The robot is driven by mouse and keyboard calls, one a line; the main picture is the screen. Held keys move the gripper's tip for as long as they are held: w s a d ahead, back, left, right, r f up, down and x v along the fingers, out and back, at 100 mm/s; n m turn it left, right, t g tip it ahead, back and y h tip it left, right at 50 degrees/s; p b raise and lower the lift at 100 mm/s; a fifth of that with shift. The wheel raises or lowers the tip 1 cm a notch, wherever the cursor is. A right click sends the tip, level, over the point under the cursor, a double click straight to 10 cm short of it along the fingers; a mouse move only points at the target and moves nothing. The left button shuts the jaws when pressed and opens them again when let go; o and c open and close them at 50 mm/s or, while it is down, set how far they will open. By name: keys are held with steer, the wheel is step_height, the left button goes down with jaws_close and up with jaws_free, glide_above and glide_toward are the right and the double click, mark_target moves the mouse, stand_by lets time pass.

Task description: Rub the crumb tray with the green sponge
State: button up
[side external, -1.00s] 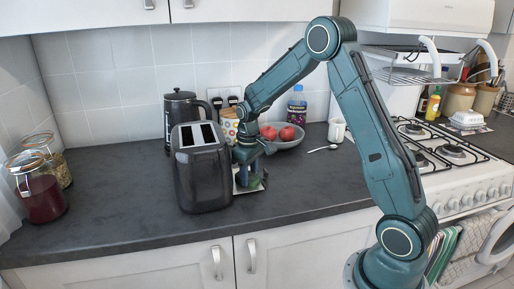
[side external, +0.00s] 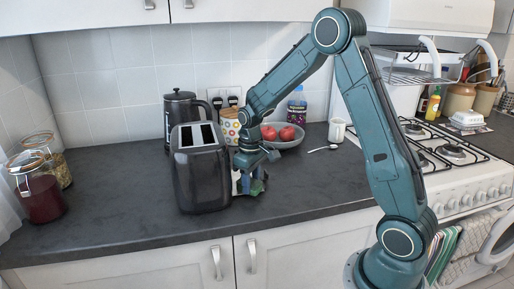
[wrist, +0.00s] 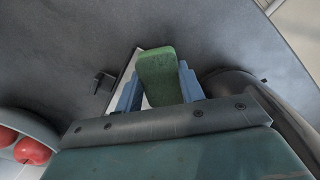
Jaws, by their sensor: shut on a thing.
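My gripper (wrist: 160,84) is shut on the green sponge (wrist: 157,66), which sits between its blue fingers in the wrist view. In the side view my gripper (side external: 251,182) is low over the counter, just right of the black toaster. The crumb tray (wrist: 134,66) is a flat, pale plate on the counter under the sponge, mostly hidden by the sponge and fingers. A small dark handle (wrist: 104,82) shows beside its edge. I cannot tell for certain whether the sponge touches the tray.
The black toaster (side external: 201,178) stands close on the left of my gripper. A spoon (side external: 322,149) lies to the right. The counter front (side external: 190,228) is clear.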

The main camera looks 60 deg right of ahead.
steer(key=shift+s+a, duration=1.2)
steer(key=shift+a, duration=0.15)
steer(key=shift+r, duration=0.15)
steer(key=shift+r, duration=2.9)
steer(key=shift+r, duration=1.45)
steer(key=shift+r, duration=0.15)
